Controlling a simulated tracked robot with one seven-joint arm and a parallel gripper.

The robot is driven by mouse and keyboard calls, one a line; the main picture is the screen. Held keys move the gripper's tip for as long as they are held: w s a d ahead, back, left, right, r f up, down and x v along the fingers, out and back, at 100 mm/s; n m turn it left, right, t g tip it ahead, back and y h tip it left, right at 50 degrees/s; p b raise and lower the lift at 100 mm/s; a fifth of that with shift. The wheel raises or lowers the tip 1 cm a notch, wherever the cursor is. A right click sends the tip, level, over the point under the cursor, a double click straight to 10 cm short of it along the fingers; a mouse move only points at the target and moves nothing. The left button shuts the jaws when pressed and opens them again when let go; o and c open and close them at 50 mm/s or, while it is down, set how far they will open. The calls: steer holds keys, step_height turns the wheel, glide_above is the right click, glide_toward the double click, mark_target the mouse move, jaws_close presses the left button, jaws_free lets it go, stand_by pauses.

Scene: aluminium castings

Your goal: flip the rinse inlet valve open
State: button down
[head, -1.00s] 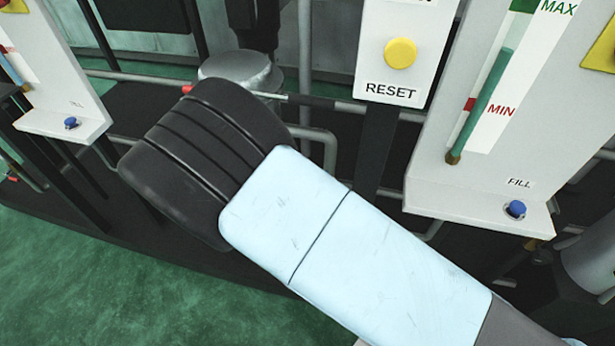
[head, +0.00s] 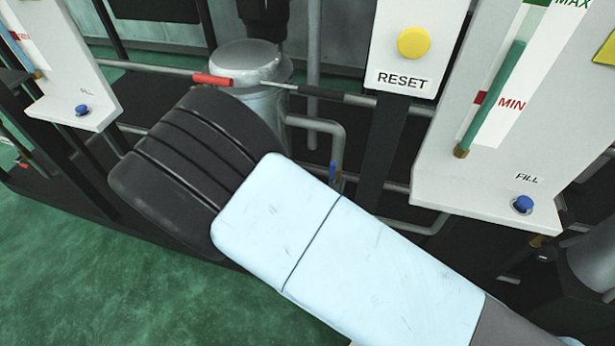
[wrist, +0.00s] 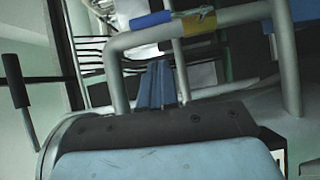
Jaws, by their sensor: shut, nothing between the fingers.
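A blue valve lever (wrist: 152,20) lies along a grey pipe beside a brass valve body (wrist: 198,24), at the top of the wrist view. In the head view a small blue lever (head: 333,172) shows on a pipe just right of my arm; no label on it is readable. My gripper (wrist: 157,68) is shut and empty in the wrist view. Its fingertips are below the blue lever in the picture, apart from it as far as I can tell. In the head view my arm hides the gripper.
A grey tank (head: 245,65) stands behind my arm, with a red-handled bar (head: 212,80) across it. A panel with a yellow RESET button (head: 413,43) and a gauge panel with a blue FILL button (head: 522,204) are at right. Green floor (head: 90,270) is clear at lower left.

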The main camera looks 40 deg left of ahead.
steer(key=s, duration=0.6)
steer(key=shift+s+a, duration=0.25)
steer(key=shift+a, duration=0.2)
